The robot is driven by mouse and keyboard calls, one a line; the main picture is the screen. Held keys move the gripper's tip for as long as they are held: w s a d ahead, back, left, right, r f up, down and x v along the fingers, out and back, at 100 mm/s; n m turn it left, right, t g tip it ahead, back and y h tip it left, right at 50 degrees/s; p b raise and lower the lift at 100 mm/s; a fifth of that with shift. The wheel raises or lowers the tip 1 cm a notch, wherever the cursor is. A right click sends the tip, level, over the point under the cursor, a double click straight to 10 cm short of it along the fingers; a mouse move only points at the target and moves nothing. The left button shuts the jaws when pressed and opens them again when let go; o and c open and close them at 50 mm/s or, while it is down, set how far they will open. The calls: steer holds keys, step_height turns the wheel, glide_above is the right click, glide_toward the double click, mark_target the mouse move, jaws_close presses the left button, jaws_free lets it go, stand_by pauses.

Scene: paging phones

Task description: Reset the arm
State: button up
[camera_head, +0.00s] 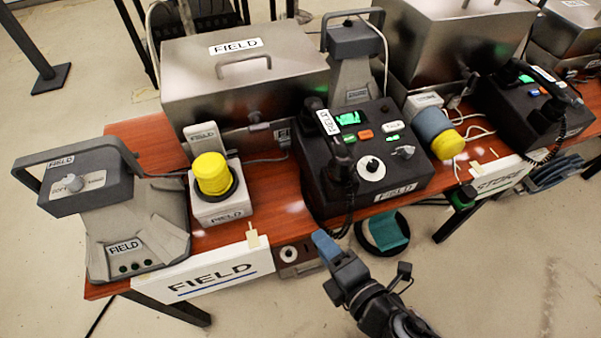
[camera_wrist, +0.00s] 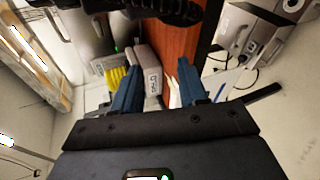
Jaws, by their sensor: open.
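My gripper (camera_head: 326,246) is in front of the table's front edge, below the black field phone, in the head view. Its blue fingers (camera_wrist: 158,92) stand apart in the wrist view, with nothing held between them. My dark arm comes in from the bottom of the head view. The black field phone (camera_head: 375,187) has its handset on its left side, a green display and a "FIELD" label. A grey box with a yellow cap (camera_head: 211,173) stands left of it, and this box (camera_wrist: 147,72) also shows beyond the fingers in the wrist view.
The reddish table (camera_head: 274,215) carries a grey lamp-like device (camera_head: 135,240) and a steel case (camera_head: 240,75). A second phone (camera_head: 537,108) stands at the right. A white "FIELD" sign (camera_head: 205,283) hangs on the front edge. The floor in front is mostly clear.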

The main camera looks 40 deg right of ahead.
steer(key=s+d+r+m+t+y, duration=0.1)
steer(key=s+d+r+m, duration=0.1)
steer(key=s+r+m, duration=1.5)
steer(key=shift+s+m+y, duration=0.2)
steer(key=shift+m+y, duration=0.1)
steer(key=shift+m, duration=0.1)
steer(key=shift+c, duration=0.3)
